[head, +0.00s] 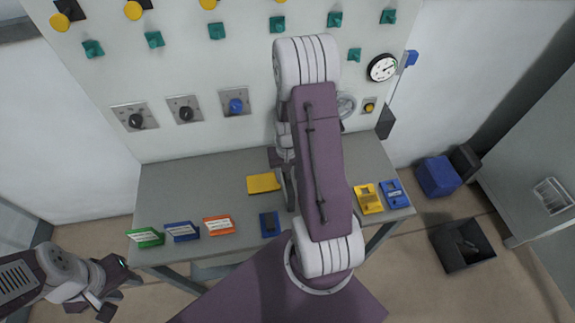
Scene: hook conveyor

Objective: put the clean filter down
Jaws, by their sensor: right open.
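No part is clearly marked as the clean filter. A flat yellow block (263,183) lies on the grey table (180,185), left of my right gripper. A dark blue block (269,224) lies nearer the front edge. My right gripper (284,180) is low over the table beside the yellow block, open, and largely hidden by my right arm. I see nothing held in it. A yellow holder (368,198) and a blue holder (394,193) stand at the table's right end. My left gripper (116,287) is off the table's front left corner; its jaw gap is unclear.
Green (146,238), blue (182,231) and orange (218,226) labelled trays line the front left edge. A panel with knobs (236,105) and a gauge (382,67) rises behind. A black bin (462,246) and blue box (437,177) stand right. The table's back left is clear.

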